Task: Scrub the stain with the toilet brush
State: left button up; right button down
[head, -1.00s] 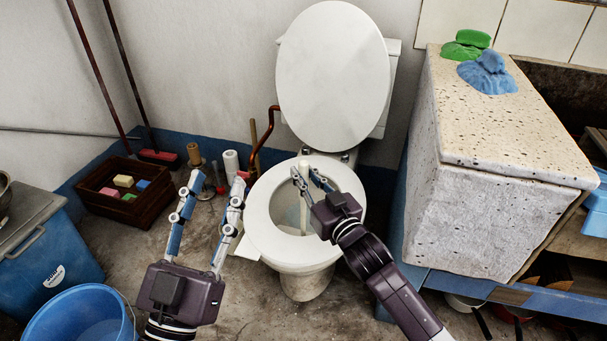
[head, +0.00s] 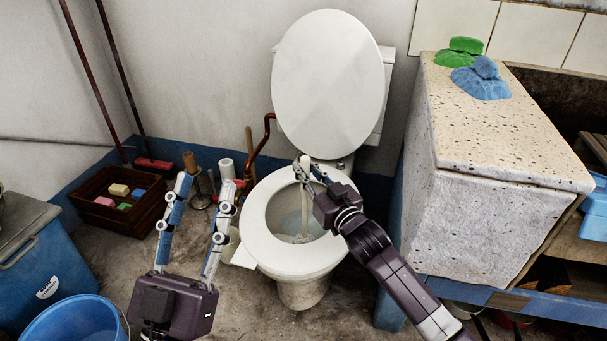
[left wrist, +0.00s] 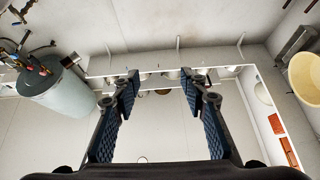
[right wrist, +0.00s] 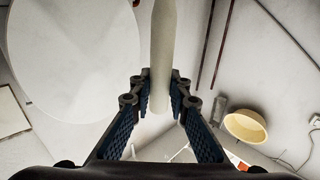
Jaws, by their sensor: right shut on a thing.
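The toilet (head: 257,222) stands in the middle of the head view with its lid (head: 330,75) raised. My right gripper (head: 309,172) is over the bowl, shut on the pale handle of the toilet brush (head: 305,215). The brush is nearly upright, its lower end down inside the bowl. In the right wrist view the brush handle (right wrist: 163,45) stands between the fingertips (right wrist: 162,82). I cannot make out the stain clearly. My left gripper (head: 205,188) is open and empty, left of the toilet; its spread fingers (left wrist: 165,82) also show in the left wrist view.
A stone washtrough (head: 500,135) stands close on the right, with green (head: 458,52) and blue cloths (head: 482,80) on top. A wooden crate (head: 120,212) with sponges, a blue bucket (head: 75,318) and a blue bin (head: 50,260) are on the left. A plunger-like stick (head: 190,162) stands behind.

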jog(key=shift+f, duration=0.1)
dwell(0.3)
pick_arm(q)
jog(key=shift+s+r+t+h, duration=0.2)
jog(key=shift+s+r+t, duration=0.15)
jog(key=shift+r, duration=0.2)
jog(key=shift+s+r+t+h, duration=0.25)
jog(key=shift+s+r, duration=0.1)
jog(key=shift+r, duration=0.2)
pick_arm(e)
jog(key=shift+w+a, duration=0.25)
jog(key=shift+a, duration=0.3)
jog(key=shift+w+a, duration=0.2)
jog(key=shift+a, duration=0.35)
pick_arm(q)
jog(key=shift+w+y, duration=0.1)
jog(key=shift+y, duration=0.15)
